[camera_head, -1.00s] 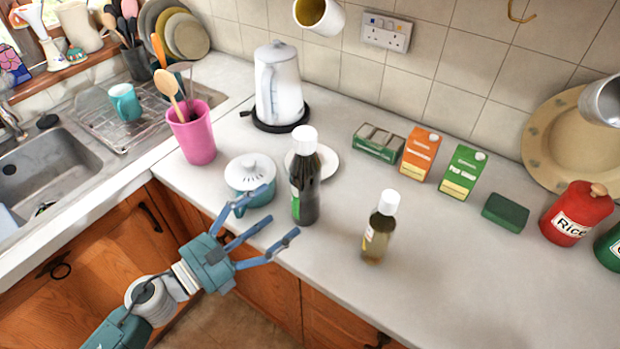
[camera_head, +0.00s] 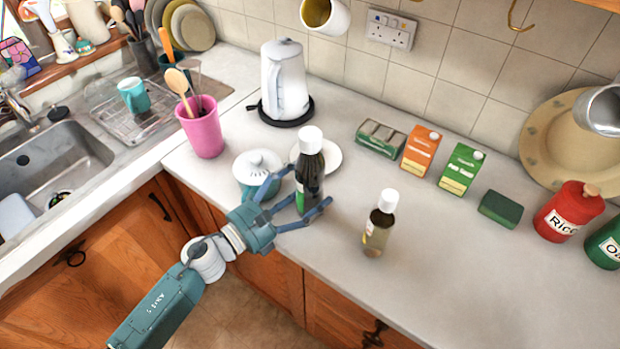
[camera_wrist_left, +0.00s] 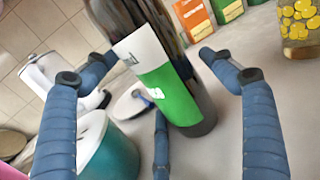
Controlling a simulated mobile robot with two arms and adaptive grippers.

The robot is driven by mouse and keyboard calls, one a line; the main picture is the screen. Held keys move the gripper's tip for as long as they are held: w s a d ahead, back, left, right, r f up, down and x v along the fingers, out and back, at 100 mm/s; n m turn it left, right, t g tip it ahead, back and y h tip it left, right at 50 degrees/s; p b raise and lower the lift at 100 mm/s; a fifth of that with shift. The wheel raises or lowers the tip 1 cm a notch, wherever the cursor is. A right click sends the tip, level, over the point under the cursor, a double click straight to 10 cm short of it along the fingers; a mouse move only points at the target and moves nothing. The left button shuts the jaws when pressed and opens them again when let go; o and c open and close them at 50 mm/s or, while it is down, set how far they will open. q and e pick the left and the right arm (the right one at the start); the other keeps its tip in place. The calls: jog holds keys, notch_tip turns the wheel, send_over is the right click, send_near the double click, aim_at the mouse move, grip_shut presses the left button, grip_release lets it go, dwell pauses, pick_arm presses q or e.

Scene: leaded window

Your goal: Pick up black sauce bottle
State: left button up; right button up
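The black sauce bottle (camera_head: 309,172) stands upright on the counter, dark with a white cap and a green-and-white label. It also fills the upper middle of the left wrist view (camera_wrist_left: 172,75). My left gripper (camera_head: 300,196) reaches in from the left at the bottle's lower half. Its fingers are spread around the bottle, with visible gaps at the two side fingers in the wrist view (camera_wrist_left: 150,65). Whether the lower middle finger touches the bottle I cannot tell. My right gripper is not in view.
A teal pot with a white lid (camera_head: 257,172) stands just left of the bottle, close to my fingers. A white plate (camera_head: 328,158) lies behind it. A smaller oil bottle (camera_head: 379,225) stands to the right. The counter's front right is clear.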

pick_arm(q)
jog(key=c, duration=1.3)
jog(key=shift+r, duration=0.1)
